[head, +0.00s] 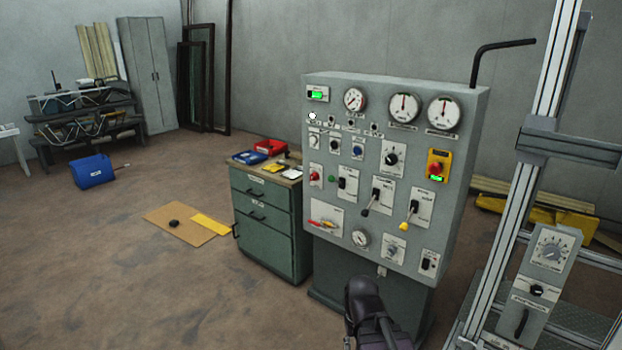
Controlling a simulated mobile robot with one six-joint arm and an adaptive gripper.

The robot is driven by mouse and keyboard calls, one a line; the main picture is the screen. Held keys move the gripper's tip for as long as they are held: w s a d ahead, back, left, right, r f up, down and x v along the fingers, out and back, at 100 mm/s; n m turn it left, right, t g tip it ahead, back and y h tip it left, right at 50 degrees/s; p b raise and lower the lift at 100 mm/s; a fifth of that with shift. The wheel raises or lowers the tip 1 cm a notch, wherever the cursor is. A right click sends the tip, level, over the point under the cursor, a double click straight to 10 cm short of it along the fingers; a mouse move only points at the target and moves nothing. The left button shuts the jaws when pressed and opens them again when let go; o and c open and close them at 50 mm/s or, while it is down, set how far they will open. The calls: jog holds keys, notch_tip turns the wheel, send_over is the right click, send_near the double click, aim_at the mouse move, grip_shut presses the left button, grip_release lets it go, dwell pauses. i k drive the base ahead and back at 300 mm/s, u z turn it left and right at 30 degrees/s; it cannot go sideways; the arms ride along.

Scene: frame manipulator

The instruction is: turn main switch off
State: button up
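The grey control panel (460,110) stands upright at centre right, facing me, with several switches, knobs and gauges. A yellow plate with a red knob (436,168) is at its right side, with a small green mark under the knob. Other black rotary switches (391,158) and levers (376,198) sit on white plates. The labels are too small to read, so I cannot tell which one is the main switch. A dark part of my arm with my gripper (364,296) shows at the bottom, in front of the panel's base and apart from the switches. Its fingers cannot be made out.
A green drawer cabinet (268,225) with red and blue trays stands left of the panel. An aluminium frame (548,80) with a dial box (550,250) rises at the right. A mat (172,224) and a blue bin (92,171) lie on the left floor, which is otherwise mostly open.

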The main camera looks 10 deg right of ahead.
aim_at(315, 176)
jog(key=u, duration=0.5)
jog(key=i, duration=1.9)
jog(key=z, duration=0.25)
